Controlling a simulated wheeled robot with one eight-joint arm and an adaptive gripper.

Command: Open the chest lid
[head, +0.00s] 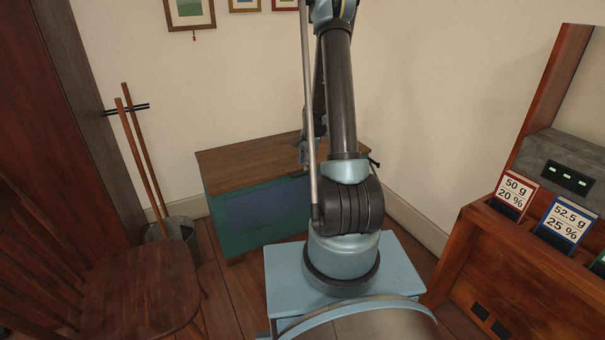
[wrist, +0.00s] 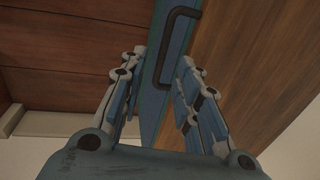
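The chest (head: 219,222) has a teal body with a dark blue front panel and stands against the back wall in the head view. Its brown wooden lid (head: 240,159) lies shut on it; the lid also shows at the right in the wrist view (wrist: 262,60). A dark bar handle (wrist: 172,36) is on the blue-teal front edge in the wrist view. My gripper (wrist: 163,60) is open, its fingers on either side of that edge, with the handle ahead between them. I cannot tell whether it touches. In the head view my arm partly hides my gripper (head: 304,153) and the handle.
A wooden chair (head: 140,285) stands at front left, with a metal bucket (head: 177,229) and long wooden sticks (head: 143,155) behind it. A wooden cabinet (head: 500,265) with price-like cards stands at the right. Framed pictures (head: 190,12) hang above the chest.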

